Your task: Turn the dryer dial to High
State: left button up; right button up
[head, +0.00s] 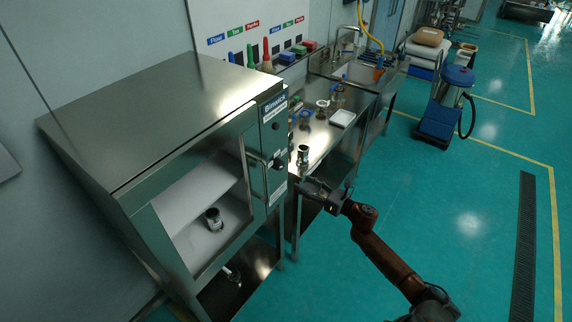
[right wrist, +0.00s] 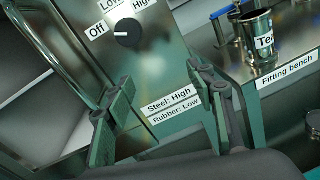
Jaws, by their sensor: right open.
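The dryer (head: 160,95) is a large steel cabinet at the left in the head view, with its chamber visible. Its black dial (right wrist: 128,32) is on the front panel in the right wrist view, with Off, Low and High labels around it. A small white mark on the dial appears to face Off. In the head view the dial (head: 277,163) is small, right of the door handle. My right gripper (head: 303,184) is open and empty, in front of the panel. In the right wrist view its fingertips (right wrist: 162,85) are apart, below the dial and not touching it. My left gripper is out of view.
A vertical door handle (right wrist: 65,55) stands left of the dial. A metal cup (head: 214,220) stands inside the dryer. The fitting bench (head: 318,148) carries a metal cup (right wrist: 258,38) and several other items right of the panel. The floor at right is mostly clear.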

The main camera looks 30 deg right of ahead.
aim_at(282, 166)
notch_tip(282, 166, up, 6)
jog(key=a+n+y, duration=0.2)
jog(key=a+n, duration=0.1)
jog(key=shift+h, duration=0.3)
jog(key=x, duration=0.2)
jog(key=p+x, duration=0.1)
jog(key=x, duration=0.4)
jog(key=shift+w+d+f, duration=0.25)
jog(key=shift+w, duration=0.25)
jog(key=shift+c, duration=0.7)
jog(key=c, duration=1)
